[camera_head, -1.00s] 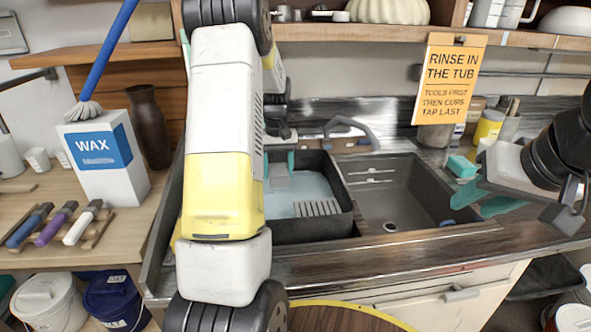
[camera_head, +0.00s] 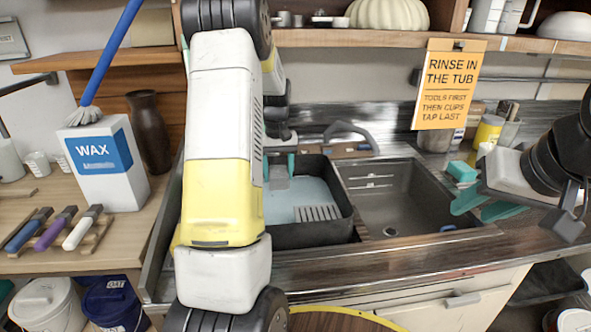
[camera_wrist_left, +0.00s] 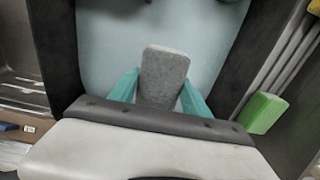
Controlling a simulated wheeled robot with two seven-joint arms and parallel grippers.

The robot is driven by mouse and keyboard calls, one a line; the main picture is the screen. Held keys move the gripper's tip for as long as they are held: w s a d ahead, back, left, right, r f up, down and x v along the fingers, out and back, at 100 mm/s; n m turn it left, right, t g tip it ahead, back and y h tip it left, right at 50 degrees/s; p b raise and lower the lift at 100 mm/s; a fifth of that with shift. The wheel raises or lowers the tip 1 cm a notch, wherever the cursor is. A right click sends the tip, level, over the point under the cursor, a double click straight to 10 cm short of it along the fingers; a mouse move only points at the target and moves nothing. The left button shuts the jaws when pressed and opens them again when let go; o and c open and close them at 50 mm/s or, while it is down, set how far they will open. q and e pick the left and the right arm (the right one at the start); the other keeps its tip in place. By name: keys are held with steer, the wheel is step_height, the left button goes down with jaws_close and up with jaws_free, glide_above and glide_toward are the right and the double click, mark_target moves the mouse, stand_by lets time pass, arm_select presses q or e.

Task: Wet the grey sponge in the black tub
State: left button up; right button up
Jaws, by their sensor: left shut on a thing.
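The black tub (camera_head: 312,236) stands in the left part of the sink, with pale blue water (camera_head: 308,190) in it. My left gripper (camera_head: 279,172) reaches down into the tub at its left side, partly hidden by my own arm. In the left wrist view, its teal fingers are shut on the grey sponge (camera_wrist_left: 164,75), which sticks out beyond them over the water. I cannot tell whether the sponge touches the water. My right gripper (camera_head: 482,207) is open and empty over the counter at the right.
An empty sink basin (camera_head: 390,205) lies right of the tub. The tap (camera_head: 350,134) rises behind the tub.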

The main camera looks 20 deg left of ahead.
mark_target(278, 172)
arm_select(q)
step_height(278, 172, up, 7)
steer(key=shift+f, duration=0.2)
